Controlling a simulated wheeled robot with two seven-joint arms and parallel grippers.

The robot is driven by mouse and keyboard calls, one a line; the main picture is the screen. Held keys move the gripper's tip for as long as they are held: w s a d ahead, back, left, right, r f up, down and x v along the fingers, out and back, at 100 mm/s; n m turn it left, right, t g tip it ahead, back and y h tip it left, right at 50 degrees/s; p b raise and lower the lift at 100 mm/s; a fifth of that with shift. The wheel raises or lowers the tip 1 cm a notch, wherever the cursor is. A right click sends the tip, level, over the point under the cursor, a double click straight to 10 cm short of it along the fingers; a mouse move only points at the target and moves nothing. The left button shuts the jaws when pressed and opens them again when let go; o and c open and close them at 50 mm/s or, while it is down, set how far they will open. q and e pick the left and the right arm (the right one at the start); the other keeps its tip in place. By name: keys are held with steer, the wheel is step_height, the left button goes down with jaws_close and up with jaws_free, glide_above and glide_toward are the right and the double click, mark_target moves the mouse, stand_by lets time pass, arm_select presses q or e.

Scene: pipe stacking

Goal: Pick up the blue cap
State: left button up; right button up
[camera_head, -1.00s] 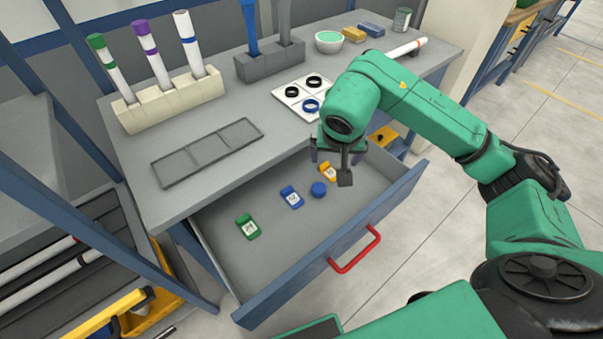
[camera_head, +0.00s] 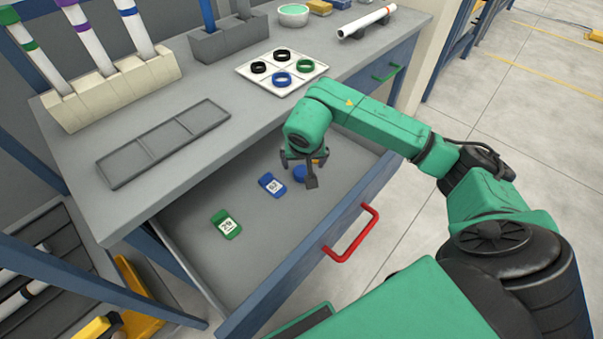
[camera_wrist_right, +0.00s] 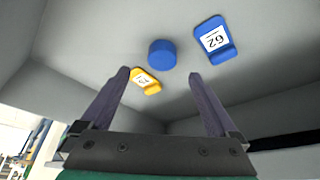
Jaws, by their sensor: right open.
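The blue cap (camera_head: 301,174) is a small round blue piece on the floor of the open drawer. In the head view my right gripper (camera_head: 299,170) hangs over it and partly hides it. In the right wrist view the blue cap (camera_wrist_right: 161,53) lies beyond the two spread fingers, apart from both. My right gripper (camera_wrist_right: 163,88) is open with nothing between its fingers. The left gripper is not in view.
A blue tag (camera_head: 271,184), a green tag (camera_head: 226,224) and a yellow tag (camera_wrist_right: 146,80) lie in the drawer near the cap. The drawer front with its red handle (camera_head: 352,234) borders the space. A grey tray (camera_head: 164,142) and white ring board (camera_head: 282,73) are on the bench.

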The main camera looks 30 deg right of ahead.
steer(key=x, duration=0.6)
steer(key=shift+w+a+f, duration=0.1)
steer(key=shift+a, duration=0.05)
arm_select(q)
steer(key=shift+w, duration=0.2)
arm_select(e)
steer(key=c, duration=1.4)
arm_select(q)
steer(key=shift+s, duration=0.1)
arm_select(e)
steer(key=shift+r, duration=0.35)
step_height(320, 180, up, 19)
steer(key=p, duration=0.2)
arm_select(q)
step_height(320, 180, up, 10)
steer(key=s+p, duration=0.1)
steer(key=p, duration=0.7)
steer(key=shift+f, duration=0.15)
arm_select(e)
step_height(320, 180, up, 9)
glide_above(302, 170)
steer(key=shift+s+a+r, duration=0.2)
steer(key=shift+s, duration=0.15)
